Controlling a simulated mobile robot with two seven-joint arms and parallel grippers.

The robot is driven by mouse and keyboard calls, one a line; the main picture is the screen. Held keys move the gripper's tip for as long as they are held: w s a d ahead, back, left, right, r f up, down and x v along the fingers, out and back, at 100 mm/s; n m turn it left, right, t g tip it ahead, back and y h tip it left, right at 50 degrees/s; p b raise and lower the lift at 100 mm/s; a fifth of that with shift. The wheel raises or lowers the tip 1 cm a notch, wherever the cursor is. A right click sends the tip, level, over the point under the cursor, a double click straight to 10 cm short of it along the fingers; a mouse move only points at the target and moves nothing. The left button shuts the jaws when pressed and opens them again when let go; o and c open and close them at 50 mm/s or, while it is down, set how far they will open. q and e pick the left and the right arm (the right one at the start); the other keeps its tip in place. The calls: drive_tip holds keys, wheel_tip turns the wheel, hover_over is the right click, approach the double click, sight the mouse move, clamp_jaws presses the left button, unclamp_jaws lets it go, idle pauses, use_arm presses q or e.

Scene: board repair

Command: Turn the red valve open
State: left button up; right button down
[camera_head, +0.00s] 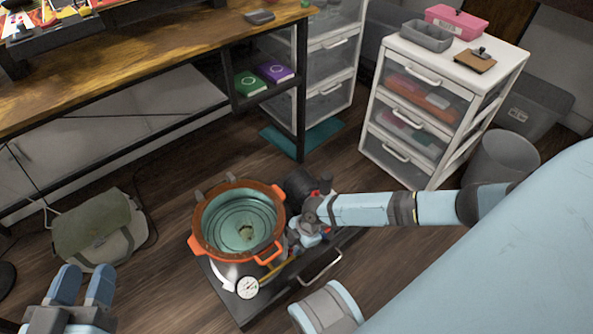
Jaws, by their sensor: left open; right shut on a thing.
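A round pot with an orange rim (200,222) and a teal inside stands on a dark wheeled base (236,309). A white pressure gauge (247,287) is at its front. My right gripper (303,232) reaches in from the right and is shut at the pot's right side. The red valve is mostly hidden there behind my gripper and wrist, so its turn angle cannot be told. My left gripper (82,283) is open and empty at the lower left, well apart from the pot.
A green-grey bag (95,225) lies on the floor left of the pot. A wooden workbench (130,50) is behind. A white drawer unit (425,120) and a grey bin (502,158) stand at the right. Some wood floor is free left of the pot.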

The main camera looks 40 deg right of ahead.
use_arm(q)
drive_tip(key=shift+w+a+m, duration=0.1)
drive_tip(key=shift+w+m, duration=0.1)
drive_tip(key=shift+m, duration=0.1)
use_arm(e)
drive_tip(key=shift+n+g, duration=0.3)
drive_tip(key=shift+n, duration=0.3)
use_arm(q)
drive_tip(key=shift+r+b, duration=0.1)
drive_tip(key=shift+b, duration=0.25)
use_arm(e)
drive_tip(key=c, duration=1)
unclamp_jaws()
drive_tip(key=shift+c, duration=0.2)
drive_tip(key=shift+r, duration=0.1)
